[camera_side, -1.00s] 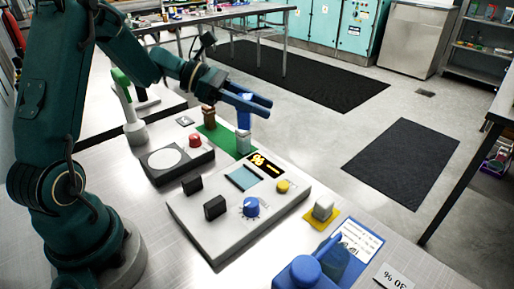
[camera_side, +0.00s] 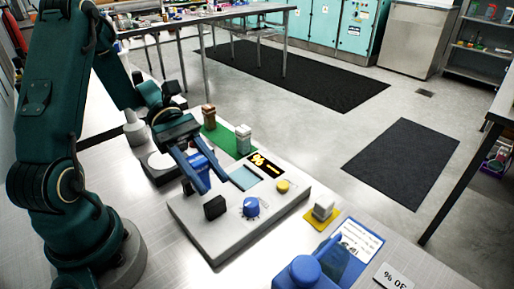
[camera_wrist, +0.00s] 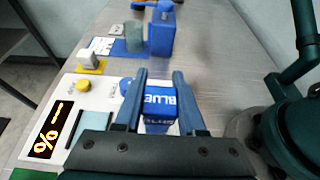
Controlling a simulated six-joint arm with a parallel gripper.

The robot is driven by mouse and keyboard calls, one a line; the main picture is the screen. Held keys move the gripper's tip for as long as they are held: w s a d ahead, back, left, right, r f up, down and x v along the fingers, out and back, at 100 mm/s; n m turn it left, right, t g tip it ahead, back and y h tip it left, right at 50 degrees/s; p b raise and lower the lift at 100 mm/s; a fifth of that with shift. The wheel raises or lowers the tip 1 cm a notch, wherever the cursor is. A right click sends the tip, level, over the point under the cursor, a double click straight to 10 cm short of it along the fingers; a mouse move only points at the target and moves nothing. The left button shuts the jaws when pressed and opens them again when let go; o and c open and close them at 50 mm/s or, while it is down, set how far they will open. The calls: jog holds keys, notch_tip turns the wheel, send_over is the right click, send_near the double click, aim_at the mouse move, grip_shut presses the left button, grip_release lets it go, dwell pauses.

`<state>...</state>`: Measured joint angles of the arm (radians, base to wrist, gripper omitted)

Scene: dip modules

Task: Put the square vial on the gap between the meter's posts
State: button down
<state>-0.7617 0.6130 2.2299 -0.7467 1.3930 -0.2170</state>
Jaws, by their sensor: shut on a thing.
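My gripper (camera_side: 217,184) is shut on a blue square vial (camera_side: 198,160) and holds it above the left part of the meter. In the wrist view the vial (camera_wrist: 160,107) sits between the two fingers, with white "BLUE" lettering on it. The meter (camera_side: 235,225) is a light grey box with a lit "%" display, a blue knob and a yellow button. One black post (camera_side: 215,207) shows just below the fingertips. The other post is hidden behind my gripper, as is the gap. In the wrist view I cannot make out either post.
A brown vial (camera_side: 208,116) and a pale vial (camera_side: 243,140) stand on a green mat (camera_side: 222,141) behind the meter. A grey block (camera_side: 323,208) sits on a yellow pad to the right. Blue objects (camera_side: 305,272) stand at the front right.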

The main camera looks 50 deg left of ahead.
aim_at(205, 182)
jog(key=shift+f, duration=1.7)
jog(key=c, duration=0.5)
grip_release()
jog(key=shift+f, duration=0.1)
jog(key=shift+a+r, duration=0.25)
jog(key=shift+a, duration=0.1)
jog(key=shift+v, duration=3.35)
